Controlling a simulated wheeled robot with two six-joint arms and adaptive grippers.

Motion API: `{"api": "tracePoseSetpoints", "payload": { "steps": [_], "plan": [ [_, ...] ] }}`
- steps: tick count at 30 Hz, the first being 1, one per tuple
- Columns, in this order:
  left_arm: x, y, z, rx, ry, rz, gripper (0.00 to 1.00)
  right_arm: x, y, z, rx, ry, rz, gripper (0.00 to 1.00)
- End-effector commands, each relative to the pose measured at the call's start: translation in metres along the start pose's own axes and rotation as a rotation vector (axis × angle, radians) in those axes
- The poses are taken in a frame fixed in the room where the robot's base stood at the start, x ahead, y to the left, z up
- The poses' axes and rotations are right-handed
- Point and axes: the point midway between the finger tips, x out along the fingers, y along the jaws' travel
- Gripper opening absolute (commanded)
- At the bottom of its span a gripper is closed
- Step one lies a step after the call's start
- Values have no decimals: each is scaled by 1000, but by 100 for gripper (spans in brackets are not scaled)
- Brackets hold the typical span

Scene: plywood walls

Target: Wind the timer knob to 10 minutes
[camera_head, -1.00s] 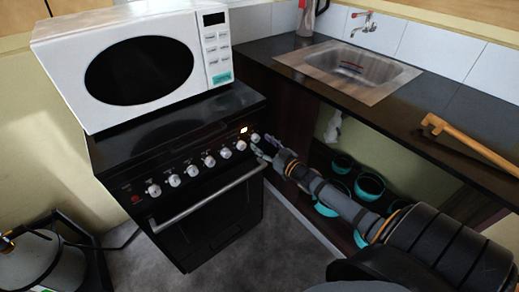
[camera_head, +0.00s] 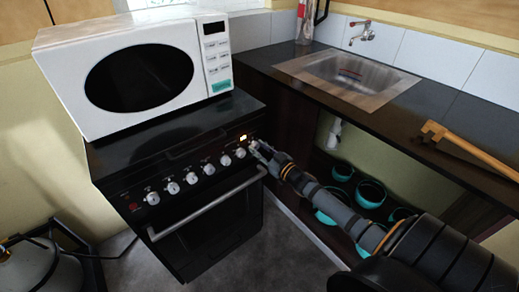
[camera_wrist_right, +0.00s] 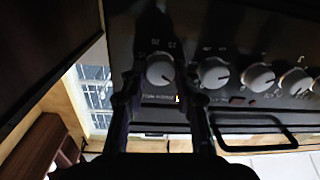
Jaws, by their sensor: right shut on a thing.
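The timer knob (camera_wrist_right: 160,68) is the round white knob at the end of the black stove's (camera_head: 190,215) control row, with dial numbers printed around it. In the wrist view its pointer line slants toward the lower right. My right gripper (camera_head: 258,149) is at this knob in the head view and covers most of it. In the wrist view the right gripper's fingers (camera_wrist_right: 160,85) stand on either side of the knob, shut on it. A small lit display (camera_head: 243,138) is beside the knob. My left gripper is not in view.
Several other white knobs (camera_head: 190,178) line the panel, above the oven handle (camera_head: 205,205). A white microwave (camera_head: 140,70) stands on the stove. A counter with a sink (camera_head: 350,75) is at the right, with teal pots (camera_head: 370,193) below. A gas cylinder (camera_head: 40,268) stands lower left.

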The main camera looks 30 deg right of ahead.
Motion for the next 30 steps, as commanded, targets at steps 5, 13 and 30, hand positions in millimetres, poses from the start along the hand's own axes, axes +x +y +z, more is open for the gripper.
{"api": "tracePoseSetpoints", "payload": {
  "steps": [5, 13, 30],
  "plan": [
    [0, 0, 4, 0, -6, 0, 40, 0, 0, 0, -1, 0, 0, 0],
    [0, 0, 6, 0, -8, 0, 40, 0, 0, 0, -8, 0, 0, 0],
    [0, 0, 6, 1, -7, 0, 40, 0, 0, 0, -22, 0, 0, 0]
  ]
}}
